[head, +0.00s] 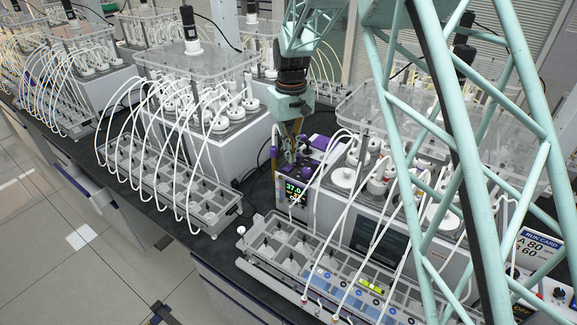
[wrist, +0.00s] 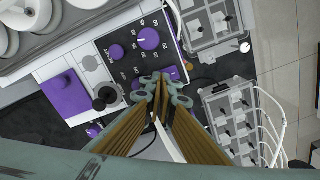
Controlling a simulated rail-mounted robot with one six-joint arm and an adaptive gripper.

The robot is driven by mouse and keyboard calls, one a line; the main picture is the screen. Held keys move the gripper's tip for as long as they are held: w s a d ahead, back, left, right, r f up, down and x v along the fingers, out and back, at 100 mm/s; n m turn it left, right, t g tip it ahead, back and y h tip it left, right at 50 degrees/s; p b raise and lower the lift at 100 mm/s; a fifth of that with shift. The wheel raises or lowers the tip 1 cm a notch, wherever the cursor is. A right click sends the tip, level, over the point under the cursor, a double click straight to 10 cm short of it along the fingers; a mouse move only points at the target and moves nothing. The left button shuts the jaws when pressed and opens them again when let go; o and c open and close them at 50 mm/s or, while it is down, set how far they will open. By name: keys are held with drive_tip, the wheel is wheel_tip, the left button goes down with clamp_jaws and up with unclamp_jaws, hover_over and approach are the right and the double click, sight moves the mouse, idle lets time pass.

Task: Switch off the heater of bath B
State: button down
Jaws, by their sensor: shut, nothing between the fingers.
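A heater control unit with a lit display reading about 37.0 (head: 295,190) stands at the left end of the right-hand bath (head: 372,235). In the wrist view its dark panel (wrist: 128,62) carries two purple knobs (wrist: 148,39) (wrist: 115,51) with white markings, too small to read surely. My gripper (head: 291,158) is shut and empty, pointing down over this unit. In the wrist view its fingertips (wrist: 163,82) are together at the panel's lower edge, beside a purple part (wrist: 171,73) they partly hide. I cannot tell whether they touch it. No letter marking bath B is legible.
A rack tray (head: 275,240) with white tubes lies in front of the right-hand bath, another (head: 165,190) before the left bath. A run card (head: 538,248) stands at far right. In the wrist view a purple block (wrist: 65,95) and black knob (wrist: 105,97) sit left of the fingers.

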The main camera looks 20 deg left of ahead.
sight(291, 165)
drive_tip(key=shift+r+p, duration=1)
drive_tip(key=shift+r, duration=1.55)
